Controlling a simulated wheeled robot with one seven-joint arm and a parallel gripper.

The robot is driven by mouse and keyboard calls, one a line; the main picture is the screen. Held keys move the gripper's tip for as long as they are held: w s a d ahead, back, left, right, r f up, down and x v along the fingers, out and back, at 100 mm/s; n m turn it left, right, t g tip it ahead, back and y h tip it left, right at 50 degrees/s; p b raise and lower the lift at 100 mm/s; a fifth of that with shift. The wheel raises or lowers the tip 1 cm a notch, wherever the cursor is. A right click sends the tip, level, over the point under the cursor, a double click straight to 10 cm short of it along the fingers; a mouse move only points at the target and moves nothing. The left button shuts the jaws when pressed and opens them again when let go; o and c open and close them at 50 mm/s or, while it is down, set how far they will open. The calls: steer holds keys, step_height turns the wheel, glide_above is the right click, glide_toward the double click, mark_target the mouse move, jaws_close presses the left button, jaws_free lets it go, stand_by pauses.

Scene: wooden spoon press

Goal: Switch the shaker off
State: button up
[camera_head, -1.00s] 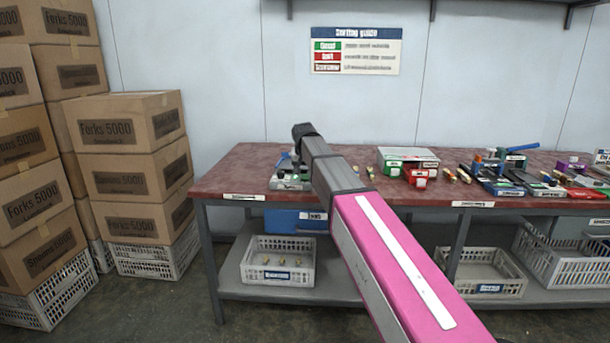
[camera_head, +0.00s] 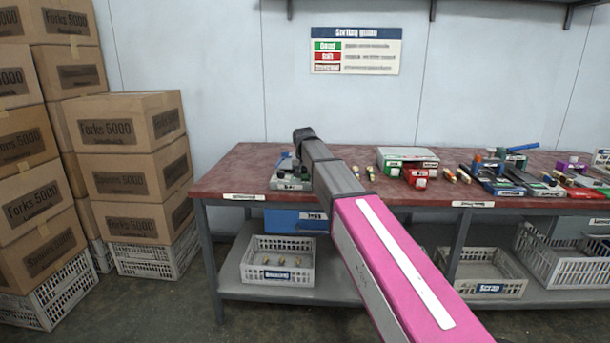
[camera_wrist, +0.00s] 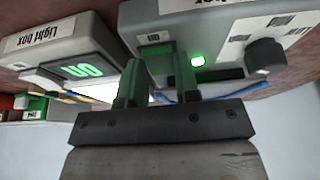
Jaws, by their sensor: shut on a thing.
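The shaker (camera_wrist: 225,30) is a grey box that fills the upper right of the wrist view. It has a lit green lamp (camera_wrist: 197,60), a dark knob (camera_wrist: 265,55) and a dark slot (camera_wrist: 222,75) on its front. My gripper (camera_wrist: 158,75) is at this front, its two green fingers a little apart at the slot's left end. It is shut on what seems to be the shaker's switch, which the fingers mostly hide. In the head view my forearm covers the gripper and much of the devices at the table's left end.
In the head view, the red-brown table (camera_head: 240,172) holds bins (camera_head: 405,158) and several tools to the right. Stacked cartons (camera_head: 130,165) stand left of the table.

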mark_target(305, 179)
steer(key=shift+w+g, duration=0.35)
steer(key=shift+g, duration=0.85)
steer(key=shift+s, duration=0.1)
steer(key=o, duration=0.9)
steer(key=shift+r, duration=0.15)
steer(key=r, duration=0.3)
steer(key=s+r, duration=0.1)
steer(key=r, duration=0.6)
steer(key=shift+s+r, duration=0.2)
steer(key=shift+r, duration=0.05)
